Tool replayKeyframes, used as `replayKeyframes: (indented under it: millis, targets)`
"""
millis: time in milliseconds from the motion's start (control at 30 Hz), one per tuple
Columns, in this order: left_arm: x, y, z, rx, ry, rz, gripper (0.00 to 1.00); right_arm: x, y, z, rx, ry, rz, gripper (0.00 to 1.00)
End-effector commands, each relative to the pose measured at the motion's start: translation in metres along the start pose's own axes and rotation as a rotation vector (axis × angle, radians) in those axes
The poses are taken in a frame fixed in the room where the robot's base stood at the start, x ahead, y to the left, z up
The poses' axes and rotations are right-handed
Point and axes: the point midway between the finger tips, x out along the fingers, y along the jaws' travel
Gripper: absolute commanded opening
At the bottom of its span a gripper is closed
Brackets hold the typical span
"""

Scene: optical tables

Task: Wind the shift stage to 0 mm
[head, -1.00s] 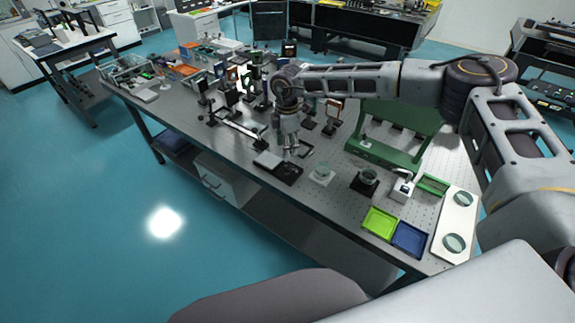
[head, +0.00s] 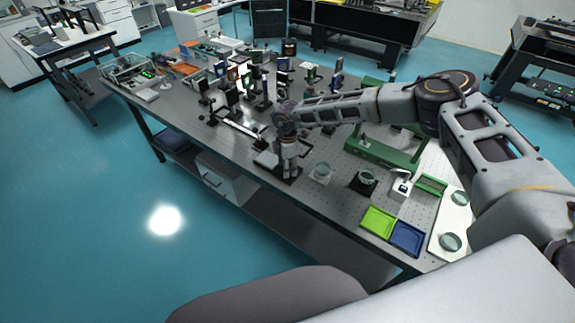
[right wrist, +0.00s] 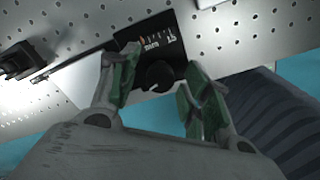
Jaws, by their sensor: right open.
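The shift stage is a black block (right wrist: 165,40) with white scale marks and lettering, next to a pale plate (right wrist: 82,82). A round black knob (right wrist: 159,76) with a white pointer line is on its near side in the right wrist view. My right gripper (right wrist: 158,82) is open, with green-padded fingers on either side of the knob and visible gaps to it. In the head view the right gripper (head: 288,170) points down over the stage and hides most of it; the pale plate (head: 266,159) shows to its left. My left gripper is not in view.
A glass piece on a white mount (head: 322,172) and one on a black mount (head: 365,180) stand right of the stage. Several optics stand behind it. Green (head: 378,222) and blue (head: 407,238) trays lie near the right front. The table's front edge is close to the stage.

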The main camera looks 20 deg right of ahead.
Motion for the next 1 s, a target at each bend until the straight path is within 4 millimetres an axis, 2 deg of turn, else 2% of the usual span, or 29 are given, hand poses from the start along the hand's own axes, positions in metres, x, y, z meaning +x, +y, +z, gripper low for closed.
replayKeyframes:
  millis: [233,600,1000]
  targets:
    - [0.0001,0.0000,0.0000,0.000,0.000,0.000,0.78,0.0006,0.0000,0.0001,0.000,0.000,0.000,0.48]
    - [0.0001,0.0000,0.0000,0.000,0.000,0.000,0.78,0.0004,0.0000,0.0001,0.000,0.000,0.000,0.01]
    - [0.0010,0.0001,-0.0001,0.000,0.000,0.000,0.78,0.0009,-0.0001,0.0004,-0.042,0.000,0.000,0.01]
